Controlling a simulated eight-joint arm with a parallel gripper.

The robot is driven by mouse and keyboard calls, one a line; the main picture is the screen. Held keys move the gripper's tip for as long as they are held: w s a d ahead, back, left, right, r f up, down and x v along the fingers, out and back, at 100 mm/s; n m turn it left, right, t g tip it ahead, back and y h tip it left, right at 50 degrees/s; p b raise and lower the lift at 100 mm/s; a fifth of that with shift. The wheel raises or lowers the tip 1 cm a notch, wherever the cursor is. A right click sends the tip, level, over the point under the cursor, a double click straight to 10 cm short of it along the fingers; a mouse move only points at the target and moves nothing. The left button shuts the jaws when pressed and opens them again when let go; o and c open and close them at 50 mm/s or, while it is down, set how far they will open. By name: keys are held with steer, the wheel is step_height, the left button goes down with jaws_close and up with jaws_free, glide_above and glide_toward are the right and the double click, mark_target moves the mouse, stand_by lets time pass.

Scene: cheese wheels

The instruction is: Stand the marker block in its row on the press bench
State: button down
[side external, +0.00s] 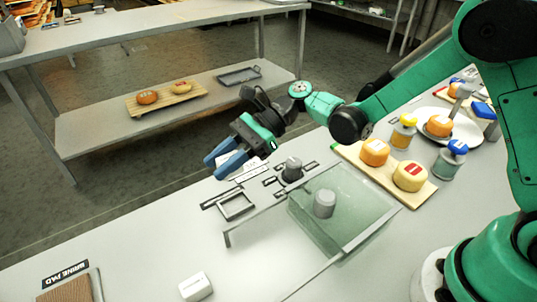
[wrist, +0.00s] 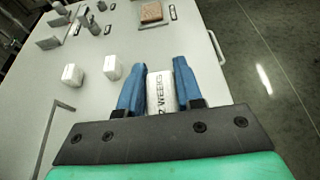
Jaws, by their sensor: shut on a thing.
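My gripper (side external: 223,160) is over the far edge of the pale press bench (side external: 150,238). In the wrist view its blue fingers (wrist: 158,68) are shut on a white marker block (wrist: 161,92) lettered "2 WEEKS". The fingers mostly hide the block in the side view. Two other white blocks, a left one (wrist: 72,74) and a right one (wrist: 113,67), stand apart on the bench in the wrist view. A white block (side external: 195,287) also sits at the front of the bench in the side view. Whether the held block touches the bench, I cannot tell.
A clear tank (side external: 345,215) with a grey cylinder (side external: 323,203) stands right of a small grey frame (side external: 236,206) and a dark weight (side external: 292,170). A board (side external: 427,192) holds cheese wheels. A brown pad (side external: 68,290) lies front left. The left-middle bench is clear.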

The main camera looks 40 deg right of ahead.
step_height(320, 180, up, 10)
steer(key=shift+r, duration=0.1)
steer(key=s+a+n+g+h, duration=0.1)
steer(key=a+n+g, duration=0.35)
steer(key=a, duration=0.75)
glide_above(171, 250)
steer(key=shift+g, duration=0.25)
step_height(171, 250, down, 15)
steer(key=shift+r, duration=0.2)
steer(key=shift+f, duration=2.25)
steer(key=shift+f, duration=0.15)
steer(key=c, duration=0.6)
jaws_free()
